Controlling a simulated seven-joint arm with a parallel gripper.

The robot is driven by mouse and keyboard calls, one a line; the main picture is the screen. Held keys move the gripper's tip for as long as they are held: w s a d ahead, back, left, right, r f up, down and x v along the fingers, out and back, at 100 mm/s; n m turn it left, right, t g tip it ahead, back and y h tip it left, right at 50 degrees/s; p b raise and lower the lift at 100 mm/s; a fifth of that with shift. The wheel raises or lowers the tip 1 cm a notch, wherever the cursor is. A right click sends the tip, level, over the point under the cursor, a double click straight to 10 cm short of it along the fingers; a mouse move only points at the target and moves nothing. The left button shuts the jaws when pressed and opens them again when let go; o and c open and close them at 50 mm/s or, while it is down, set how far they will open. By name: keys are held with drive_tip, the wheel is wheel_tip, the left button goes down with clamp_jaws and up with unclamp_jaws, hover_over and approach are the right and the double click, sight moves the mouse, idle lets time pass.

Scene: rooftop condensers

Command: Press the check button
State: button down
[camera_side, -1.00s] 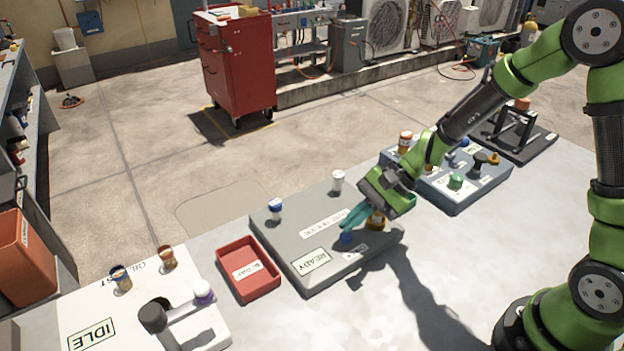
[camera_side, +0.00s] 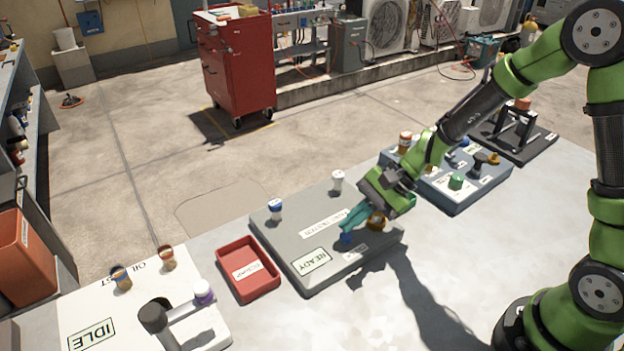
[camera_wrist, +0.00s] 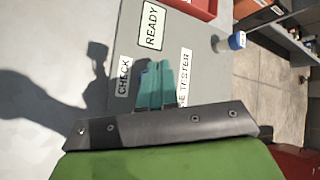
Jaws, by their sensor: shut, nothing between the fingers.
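The check button is a small blue knob (camera_side: 345,239) on the grey tester panel (camera_side: 270,238), beside a CHECK label that reads clearly in the wrist view (camera_wrist: 123,76). My gripper (camera_side: 348,228) has its teal fingers together and empty, pointing down at the button. In the side view the fingertips are at the top of the button; I cannot tell whether they touch it. In the wrist view the fingers (camera_wrist: 155,72) hide most of the button. A READY display (camera_side: 311,263) is on the panel near it.
An amber-brown round thing (camera_side: 377,222) is just right of my fingers. A red tray (camera_side: 247,272) lies left of the panel. The table in front is clear.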

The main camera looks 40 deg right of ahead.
sight(352, 235)
drive_tip(key=shift+f, duration=0.1)
idle(0.3)
drive_tip(key=shift+f, duration=0.35)
drive_tip(key=shift+f, duration=0.6)
idle(0.6)
drive_tip(key=shift+r, duration=0.15)
idle(0.3)
drive_tip(key=shift+r, duration=0.9)
drive_tip(key=shift+r, duration=2.5)
drive_tip(key=shift+f, duration=0.1)
